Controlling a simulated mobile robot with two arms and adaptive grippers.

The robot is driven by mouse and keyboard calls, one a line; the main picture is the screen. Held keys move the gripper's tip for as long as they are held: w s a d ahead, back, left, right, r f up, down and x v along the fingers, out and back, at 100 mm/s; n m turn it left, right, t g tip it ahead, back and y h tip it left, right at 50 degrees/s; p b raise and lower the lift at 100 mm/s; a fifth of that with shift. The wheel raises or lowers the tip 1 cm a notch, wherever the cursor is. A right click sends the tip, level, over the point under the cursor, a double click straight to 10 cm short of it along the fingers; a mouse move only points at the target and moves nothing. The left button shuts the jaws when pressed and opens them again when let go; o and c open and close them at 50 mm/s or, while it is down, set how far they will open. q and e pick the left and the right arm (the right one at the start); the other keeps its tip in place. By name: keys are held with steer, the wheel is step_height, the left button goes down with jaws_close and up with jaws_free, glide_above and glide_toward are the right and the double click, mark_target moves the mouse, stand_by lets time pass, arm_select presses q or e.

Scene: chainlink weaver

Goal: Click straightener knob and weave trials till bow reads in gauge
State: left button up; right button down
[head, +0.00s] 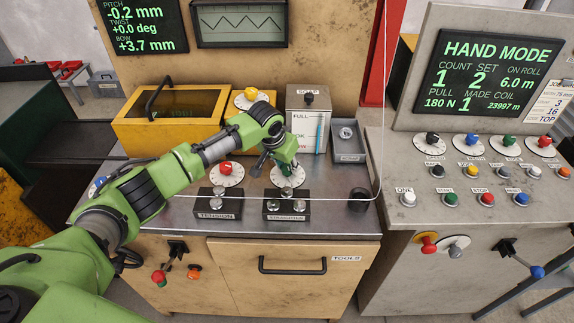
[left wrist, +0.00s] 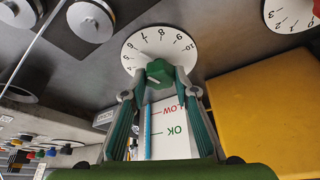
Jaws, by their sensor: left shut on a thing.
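The gauge screen (head: 135,28) at the upper left reads pitch -0.2 mm, twist +0.0 deg and bow +3.7 mm. My left gripper (head: 285,170) reaches down over the white numbered dial (head: 301,181) behind the block labelled straightener (head: 287,217). In the left wrist view the green knob (left wrist: 158,74) stands in the middle of its dial (left wrist: 140,45), between my fingertips. The gripper is shut on this knob. The fingers mostly hide the knob in the head view. A thin wire (head: 340,199) runs across the rollers. My right gripper is not in view.
A red knob (head: 226,168) on its own dial stands left of my gripper. Behind are a yellow box (head: 130,135), a soap box (head: 301,128) and a grey tray (head: 348,142). The right console screen (head: 490,68) reads hand mode, count 1, set 2, made 1.

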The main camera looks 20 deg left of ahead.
arm_select(q)
steer(key=shift+r+m, duration=0.1)
steer(key=shift+m, duration=0.3)
steer(key=shift+m+h, duration=0.5)
steer(key=shift+m, duration=0.3)
steer(key=shift+w+m+g+h, duration=0.1)
steer(key=shift+m+g+h, duration=0.25)
steer(key=shift+m, duration=0.95)
steer(key=o, duration=1.1)
steer(key=shift+a, duration=0.1)
steer(key=v, duration=1.1)
steer(key=shift+a+r, duration=0.15)
steer(key=shift+r, duration=0.2)
